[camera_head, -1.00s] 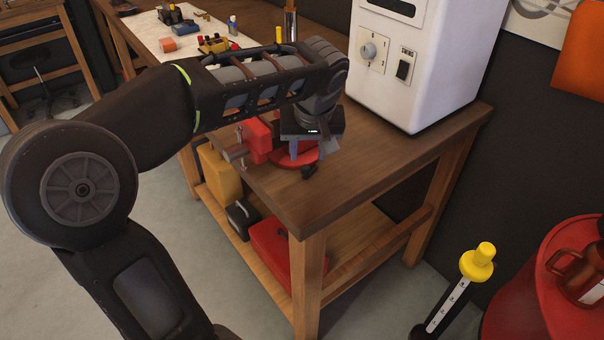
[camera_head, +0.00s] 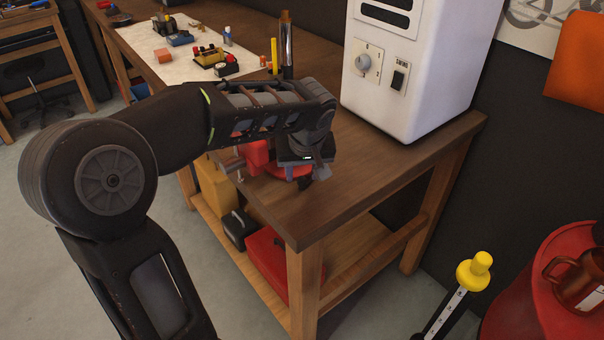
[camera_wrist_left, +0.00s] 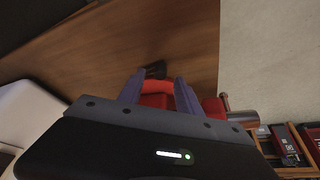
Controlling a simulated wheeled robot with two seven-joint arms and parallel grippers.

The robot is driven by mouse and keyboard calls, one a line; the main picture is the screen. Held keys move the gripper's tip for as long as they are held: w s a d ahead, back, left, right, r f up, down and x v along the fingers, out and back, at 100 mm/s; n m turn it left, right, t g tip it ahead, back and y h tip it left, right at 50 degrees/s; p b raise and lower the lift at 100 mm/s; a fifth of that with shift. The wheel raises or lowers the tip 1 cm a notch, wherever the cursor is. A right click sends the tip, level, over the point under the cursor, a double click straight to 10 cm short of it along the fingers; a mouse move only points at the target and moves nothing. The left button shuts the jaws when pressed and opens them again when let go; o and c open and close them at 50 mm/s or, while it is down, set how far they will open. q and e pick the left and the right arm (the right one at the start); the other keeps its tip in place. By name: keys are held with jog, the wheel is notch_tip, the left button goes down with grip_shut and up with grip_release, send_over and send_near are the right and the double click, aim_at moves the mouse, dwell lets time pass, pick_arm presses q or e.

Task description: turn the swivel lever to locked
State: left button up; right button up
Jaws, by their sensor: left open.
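A red vise (camera_head: 258,155) with a round red swivel base sits on the near corner area of the wooden workbench. The swivel lever (camera_head: 305,183) is a small black piece at the edge of that base, largely screened by my gripper in the head view. My left gripper (camera_head: 306,170) is above the base, pointing down. In the left wrist view my left gripper (camera_wrist_left: 158,88) is open, with the red base between and behind its fingers. The black lever end (camera_wrist_left: 156,70) shows just beyond the fingertips, between them. I cannot tell whether they touch it. My right gripper is not in view.
A white machine (camera_head: 405,75) with a dial stands on the bench behind the vise. Bare bench top (camera_head: 370,165) lies to the right. A red box (camera_head: 268,262) and a yellow container (camera_head: 216,188) are on the lower shelf. A red drum (camera_head: 550,285) stands at right.

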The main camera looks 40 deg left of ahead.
pick_arm(q)
jog(key=shift+x, duration=1.15)
jog(key=shift+c, duration=0.2)
grip_shut()
